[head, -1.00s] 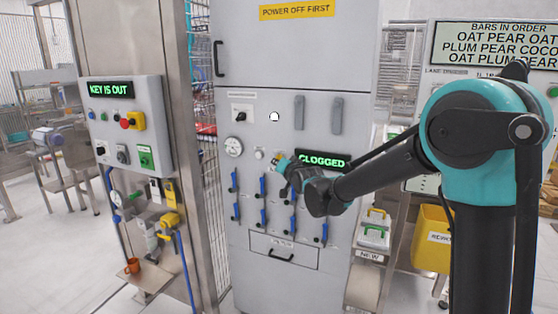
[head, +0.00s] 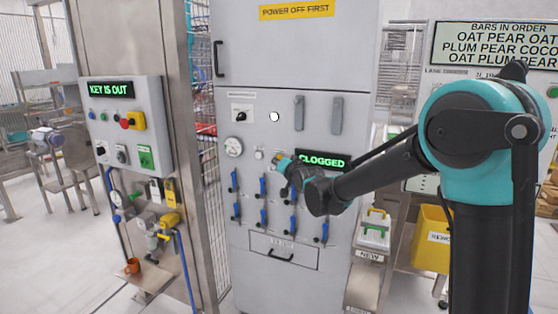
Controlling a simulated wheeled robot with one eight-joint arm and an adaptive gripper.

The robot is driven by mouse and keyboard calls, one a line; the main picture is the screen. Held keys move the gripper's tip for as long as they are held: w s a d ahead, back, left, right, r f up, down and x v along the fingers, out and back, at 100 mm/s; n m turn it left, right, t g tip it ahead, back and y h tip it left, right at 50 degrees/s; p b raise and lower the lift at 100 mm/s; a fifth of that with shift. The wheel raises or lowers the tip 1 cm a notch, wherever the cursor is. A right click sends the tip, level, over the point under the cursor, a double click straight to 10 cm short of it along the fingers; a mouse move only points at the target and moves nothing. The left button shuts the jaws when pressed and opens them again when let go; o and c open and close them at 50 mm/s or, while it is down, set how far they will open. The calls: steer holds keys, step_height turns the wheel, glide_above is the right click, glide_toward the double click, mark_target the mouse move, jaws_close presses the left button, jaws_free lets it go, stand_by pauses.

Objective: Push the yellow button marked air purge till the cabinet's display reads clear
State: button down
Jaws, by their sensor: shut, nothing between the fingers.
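The tall grey cabinet (head: 302,95) stands in the middle of the head view. Its display (head: 323,162) reads CLOGGED in green letters. My gripper (head: 284,161) is shut and empty, up at the cabinet's front just left of the display. A small yellow spot (head: 278,156) shows at the fingertips, which looks like the yellow button; its marking cannot be read. I cannot tell whether the fingers touch it or press it in. My gripper and wrist cover part of the panel there.
A round gauge (head: 233,147) is left of my gripper, and several blue-handled valves (head: 263,188) sit below it. A drawer (head: 284,250) is lower down. A control box (head: 125,120) reading KEY IS OUT stands left. A yellow bin (head: 432,240) stands right.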

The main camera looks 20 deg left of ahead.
steer(key=shift+w, duration=0.1)
stand_by(0.5)
steer(key=shift+w, duration=0.35)
steer(key=shift+w, duration=0.35)
stand_by(0.5)
steer(key=shift+s, duration=0.8)
steer(key=s, duration=0.5)
steer(key=shift+a, duration=0.2)
stand_by(0.4)
stand_by(0.6)
